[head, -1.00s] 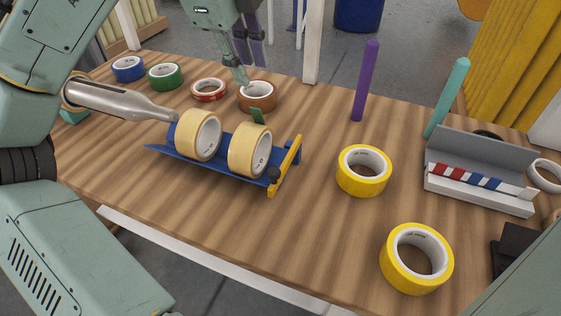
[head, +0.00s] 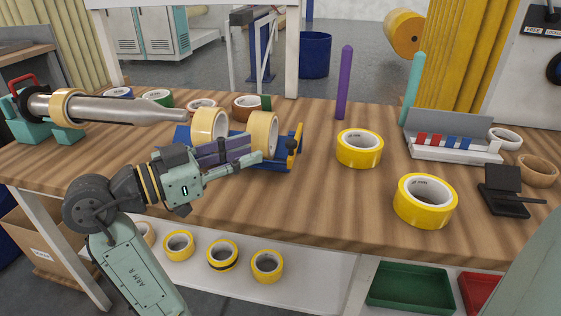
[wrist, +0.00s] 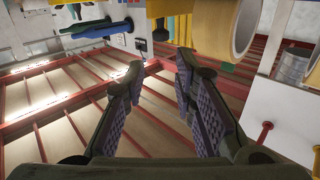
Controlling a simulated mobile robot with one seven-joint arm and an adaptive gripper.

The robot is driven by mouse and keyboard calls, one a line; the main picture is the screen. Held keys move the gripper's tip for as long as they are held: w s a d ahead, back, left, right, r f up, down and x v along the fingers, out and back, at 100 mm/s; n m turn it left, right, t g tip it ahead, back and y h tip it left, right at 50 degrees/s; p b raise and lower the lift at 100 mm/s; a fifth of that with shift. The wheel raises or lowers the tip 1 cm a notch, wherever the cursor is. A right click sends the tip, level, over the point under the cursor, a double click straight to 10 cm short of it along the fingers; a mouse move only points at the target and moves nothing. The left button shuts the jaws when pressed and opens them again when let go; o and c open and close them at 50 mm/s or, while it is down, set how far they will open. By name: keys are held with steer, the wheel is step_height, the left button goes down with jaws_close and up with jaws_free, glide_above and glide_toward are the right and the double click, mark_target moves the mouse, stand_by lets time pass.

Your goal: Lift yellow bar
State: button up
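The yellow bar (head: 296,140) stands upright at the right end of the blue tape holder (head: 272,167), with a dark knob beside it. Two cream tape rolls, a left one (head: 209,125) and a right one (head: 263,134), sit on the holder. My gripper (head: 250,155) is in front of the holder, pointing right toward the bar, and hides part of the holder. It is open and empty. The wrist view shows its two fingers apart (wrist: 160,66), with a tape roll (wrist: 222,25) and a yellow piece, probably the bar, above them.
Two yellow tape rolls, one farther back (head: 360,148) and one nearer (head: 425,200), lie on the table to the right. A metal cone on a stand (head: 110,107) is at the left. A purple post (head: 344,85) and a grey dispenser (head: 455,138) stand behind. The front table strip is mostly clear.

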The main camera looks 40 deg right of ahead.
mark_target(287, 143)
steer(key=d, duration=0.3)
steer(key=d+p, duration=0.1)
steer(key=d, duration=0.3)
steer(key=s+d+f, duration=0.1)
steer(key=d, duration=0.2)
steer(key=shift+d, duration=0.25)
steer(key=shift+w, duration=0.1)
jaws_close()
stand_by(0.3)
